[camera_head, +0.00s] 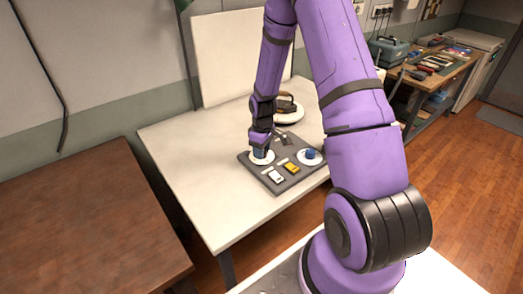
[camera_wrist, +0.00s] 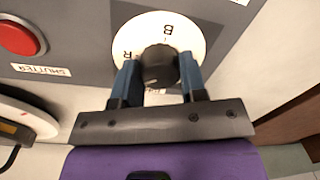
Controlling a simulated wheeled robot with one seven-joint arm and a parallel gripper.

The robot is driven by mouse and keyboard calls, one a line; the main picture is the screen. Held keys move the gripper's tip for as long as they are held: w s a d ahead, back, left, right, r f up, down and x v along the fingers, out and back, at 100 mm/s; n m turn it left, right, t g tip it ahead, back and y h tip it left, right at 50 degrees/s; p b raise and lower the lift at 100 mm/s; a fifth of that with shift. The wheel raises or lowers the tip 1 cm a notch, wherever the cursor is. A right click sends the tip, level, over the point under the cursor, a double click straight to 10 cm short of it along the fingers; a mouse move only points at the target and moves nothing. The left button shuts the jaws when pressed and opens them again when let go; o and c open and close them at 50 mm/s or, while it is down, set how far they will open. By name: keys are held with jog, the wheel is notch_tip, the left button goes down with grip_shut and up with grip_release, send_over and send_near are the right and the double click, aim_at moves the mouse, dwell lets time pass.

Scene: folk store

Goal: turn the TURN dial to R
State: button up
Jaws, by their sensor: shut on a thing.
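A round white dial plate (camera_wrist: 195,35) with a dark knob (camera_wrist: 160,60) at its centre shows at the top of the wrist view. The letters B and R are printed on the plate, upside down in this view. My gripper (camera_wrist: 159,74) has one blue finger on each side of the knob and is shut on it. In the head view my gripper (camera_head: 261,153) points down at the left white disc (camera_head: 260,160) of a dark panel (camera_head: 247,162). The TURN label and the knob's pointer cannot be made out.
The panel lies on a white table (camera_head: 170,150). A second dial with a blue knob (camera_head: 310,154), a yellow switch (camera_head: 291,168) and a white switch (camera_head: 276,176) are close by. A red button (camera_wrist: 18,38) labelled SHUTTER is beside the dial in the wrist view.

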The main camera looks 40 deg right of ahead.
jog(key=m, duration=0.6)
jog(key=shift+m, duration=0.4)
dwell(0.4)
jog(key=o, duration=0.9)
jog(key=shift+o, duration=0.2)
notch_tip(320, 180, up, 11)
jog(key=shift+d, duration=0.35)
